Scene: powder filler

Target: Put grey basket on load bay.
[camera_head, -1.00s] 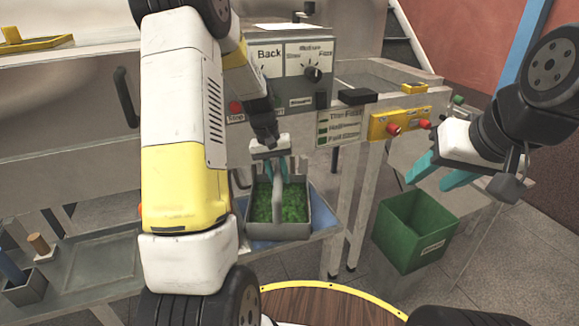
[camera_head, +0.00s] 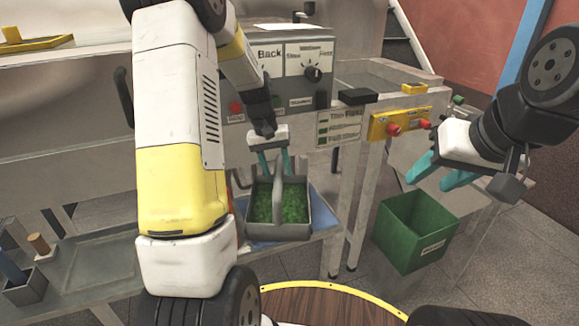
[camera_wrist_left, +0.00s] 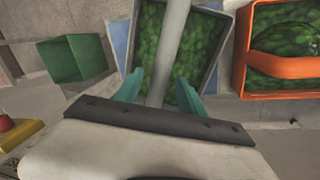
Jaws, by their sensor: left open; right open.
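The grey basket (camera_head: 307,221) holds green contents and has a grey handle arching over it. It sits on the blue surface (camera_head: 325,205) of a low shelf below the control panel. The grey basket (camera_wrist_left: 205,78) fills the middle of that view. My right gripper (camera_head: 447,178) is open and empty above the green bin. I cannot tell which surface is the load bay.
A green bin (camera_head: 415,240) stands at the right. An orange basket (camera_wrist_left: 243,45) with green contents is beside the grey one in the left wrist view. The control panel (camera_head: 290,75) and red knobs (camera_head: 394,129) stand behind. A small holder (camera_head: 27,289) sits at left.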

